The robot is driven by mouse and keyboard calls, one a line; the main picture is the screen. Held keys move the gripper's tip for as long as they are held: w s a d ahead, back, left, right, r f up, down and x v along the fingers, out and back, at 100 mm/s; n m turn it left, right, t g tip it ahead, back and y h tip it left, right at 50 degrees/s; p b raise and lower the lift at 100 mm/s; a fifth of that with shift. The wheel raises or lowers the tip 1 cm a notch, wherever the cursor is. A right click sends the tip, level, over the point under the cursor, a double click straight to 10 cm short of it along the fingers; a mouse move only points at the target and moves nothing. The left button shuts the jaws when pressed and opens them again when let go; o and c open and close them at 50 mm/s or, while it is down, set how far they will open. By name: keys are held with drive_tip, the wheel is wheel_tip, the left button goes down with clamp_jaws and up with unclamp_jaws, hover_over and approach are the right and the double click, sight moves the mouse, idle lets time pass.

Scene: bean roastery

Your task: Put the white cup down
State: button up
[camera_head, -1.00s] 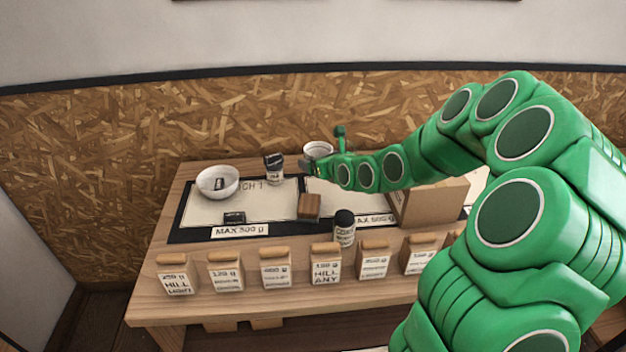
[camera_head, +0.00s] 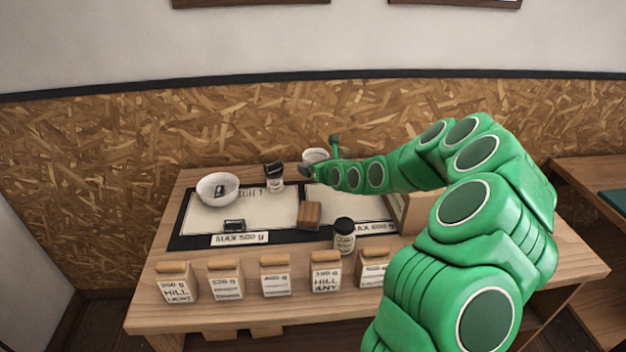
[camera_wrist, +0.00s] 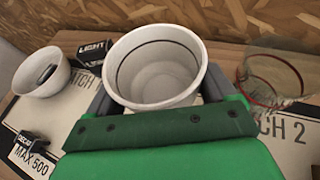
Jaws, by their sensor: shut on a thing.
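The white cup (camera_wrist: 155,78) is upright and looks empty inside, with a dark line around its inner wall. My gripper (camera_wrist: 158,95) is shut on it, one finger on each side. In the head view the cup (camera_head: 315,156) shows at the back of the table, just beyond my gripper (camera_head: 306,169). It is over or near the back edge of the right-hand mat (camera_head: 345,203). The cup's base is hidden, so I cannot tell whether it touches the surface.
A white bowl (camera_head: 217,188) holding a dark item stands at left. A clear glass (camera_wrist: 275,78) is right of the cup. Several labelled bags (camera_head: 226,279) line the front.

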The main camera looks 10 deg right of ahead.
hover_over(313, 186)
drive_tip(key=shift+f, duration=4.35)
drive_tip(key=shift+f, duration=0.2)
drive_tip(key=o, duration=1)
drive_tip(key=shift+r, duration=0.15)
drive_tip(key=shift+s+d+r, duration=0.25)
drive_tip(key=shift+s+r, duration=0.05)
drive_tip(key=shift+s, duration=0.05)
drive_tip(key=shift+v, duration=5.55)
drive_tip(key=shift+a+r, duration=0.1)
drive_tip(key=shift+a, duration=0.1)
